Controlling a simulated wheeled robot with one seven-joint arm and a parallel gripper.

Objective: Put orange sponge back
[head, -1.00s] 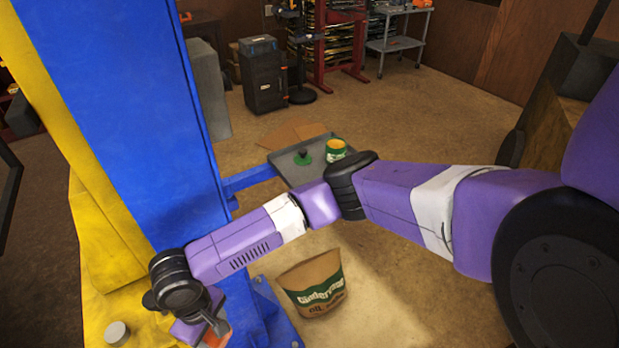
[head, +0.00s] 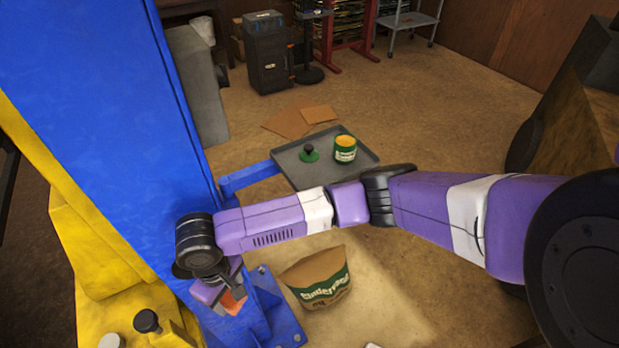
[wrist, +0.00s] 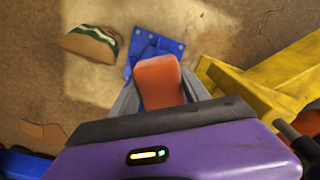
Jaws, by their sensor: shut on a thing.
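The orange sponge (wrist: 158,82) is between the fingers of my gripper (wrist: 160,90) in the wrist view, with both fingers against its sides. In the head view, a small orange part of the sponge (head: 233,303) shows below my gripper (head: 228,298), near the foot of the blue post. The sponge is held in the air, above the blue base plate (wrist: 152,48). The rest of the sponge is hidden by my gripper in the head view.
A grey tray (head: 364,159) on a blue arm holds a green-and-yellow tin (head: 345,149) and a green item with a black knob (head: 310,153). A paper bag (head: 322,281) stands on the floor. The blue post (head: 130,130) and yellow frame (head: 105,255) are close to my gripper.

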